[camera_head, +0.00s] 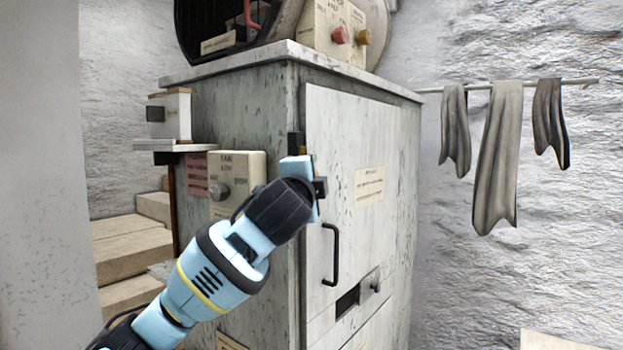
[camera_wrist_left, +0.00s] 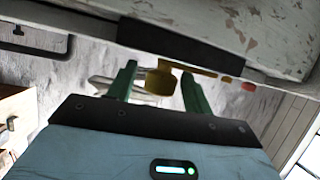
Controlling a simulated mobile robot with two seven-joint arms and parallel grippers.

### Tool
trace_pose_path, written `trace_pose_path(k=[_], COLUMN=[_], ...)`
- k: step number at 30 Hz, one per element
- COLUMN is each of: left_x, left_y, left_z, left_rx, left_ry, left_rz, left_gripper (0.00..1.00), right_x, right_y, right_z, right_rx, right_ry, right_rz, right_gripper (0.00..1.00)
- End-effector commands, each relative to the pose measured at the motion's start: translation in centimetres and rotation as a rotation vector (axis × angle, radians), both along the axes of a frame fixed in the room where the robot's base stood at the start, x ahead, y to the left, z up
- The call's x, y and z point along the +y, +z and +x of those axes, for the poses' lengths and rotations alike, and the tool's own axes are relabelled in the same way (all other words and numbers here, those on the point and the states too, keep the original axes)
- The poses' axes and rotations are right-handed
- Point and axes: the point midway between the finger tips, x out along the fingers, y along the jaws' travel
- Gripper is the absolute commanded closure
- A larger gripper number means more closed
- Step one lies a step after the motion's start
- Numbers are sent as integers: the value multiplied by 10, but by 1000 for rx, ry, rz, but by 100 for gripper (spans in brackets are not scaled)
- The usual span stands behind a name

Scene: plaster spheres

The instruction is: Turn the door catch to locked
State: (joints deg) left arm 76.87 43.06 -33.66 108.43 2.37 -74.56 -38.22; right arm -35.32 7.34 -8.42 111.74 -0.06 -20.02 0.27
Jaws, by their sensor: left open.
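The door catch shows in the left wrist view as a brass-coloured knob (camera_wrist_left: 160,82) with a thin lever reaching right along the cabinet's edge. An orange-brown mark and a red mark (camera_wrist_left: 248,87) lie beyond the lever's right end. My left gripper (camera_wrist_left: 158,70) is open, its two green fingers on either side of the knob, with gaps visible; contact cannot be made out. In the head view my left gripper (camera_head: 306,178) is at the cabinet's front edge and its wrist hides the catch. The closed-looking cabinet door (camera_head: 345,140) has a dark handle (camera_head: 331,255). My right gripper is not in view.
A control box (camera_head: 237,172) with a round knob juts from the cabinet's left side, close behind my left wrist. A small knob (camera_head: 375,286) sits below the door handle. Cloths (camera_head: 497,155) hang on a rail to the right. Steps (camera_head: 130,250) lie left.

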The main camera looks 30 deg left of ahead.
Motion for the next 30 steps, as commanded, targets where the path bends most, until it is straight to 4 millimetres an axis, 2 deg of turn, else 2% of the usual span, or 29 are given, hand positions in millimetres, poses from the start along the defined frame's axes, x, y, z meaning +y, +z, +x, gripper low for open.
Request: trace_pose_path(k=[5, 12, 15, 23, 30], left_x=[0, 0, 0, 0, 0], left_y=[0, 0, 0, 0, 0], left_z=[0, 0, 0, 0, 0], left_rx=[0, 0, 1, 33, 161], left_ry=[0, 0, 0, 2, 2], left_rz=[0, 0, 0, -1, 8], left_gripper=[51, 82, 92, 92, 92], right_x=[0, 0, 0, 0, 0], right_y=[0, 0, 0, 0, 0], right_z=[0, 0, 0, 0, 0], right_rx=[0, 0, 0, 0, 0], right_ry=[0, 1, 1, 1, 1], right_rz=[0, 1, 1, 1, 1], right_gripper=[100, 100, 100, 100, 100])
